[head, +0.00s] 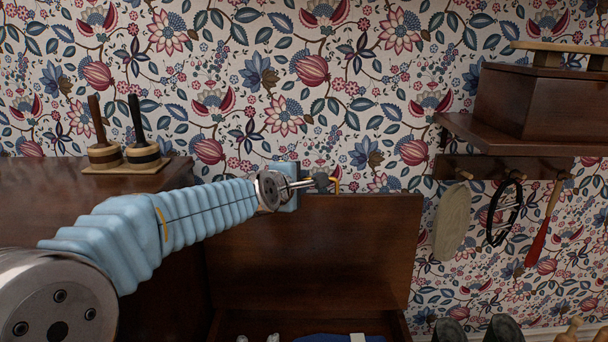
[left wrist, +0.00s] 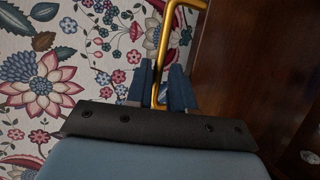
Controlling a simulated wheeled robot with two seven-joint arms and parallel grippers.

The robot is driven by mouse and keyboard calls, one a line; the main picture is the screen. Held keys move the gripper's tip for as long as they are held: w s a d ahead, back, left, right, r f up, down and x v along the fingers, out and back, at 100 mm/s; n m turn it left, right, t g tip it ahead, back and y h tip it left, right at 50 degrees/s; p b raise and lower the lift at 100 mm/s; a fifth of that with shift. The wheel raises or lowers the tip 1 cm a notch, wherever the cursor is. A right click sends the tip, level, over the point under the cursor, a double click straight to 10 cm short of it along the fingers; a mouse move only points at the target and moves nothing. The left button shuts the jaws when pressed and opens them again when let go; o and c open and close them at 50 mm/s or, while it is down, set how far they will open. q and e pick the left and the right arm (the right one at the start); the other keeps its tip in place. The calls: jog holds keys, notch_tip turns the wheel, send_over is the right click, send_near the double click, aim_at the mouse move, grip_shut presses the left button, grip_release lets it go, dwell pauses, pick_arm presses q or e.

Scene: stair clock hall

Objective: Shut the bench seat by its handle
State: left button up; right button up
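The bench seat (head: 340,245) is a dark brown wooden lid that stands raised, upright against the wall, above the open box of the bench. Its handle is a gold bar (left wrist: 160,45) at the lid's top edge; a bit of it shows in the head view (head: 337,184). My left arm reaches in from the left, and my left gripper (head: 321,182) is at the lid's top edge. My right gripper is in neither view.
Inside the bench (head: 300,328) lie blue and pale items, partly cut off. A shelf (head: 520,135) and peg rail with hanging things are right. Dark boots (head: 502,328) stand below.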

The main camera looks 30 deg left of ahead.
pick_arm(q)
jog(key=shift+p+x, duration=0.4)
jog(key=shift+x, duration=0.65)
grip_shut()
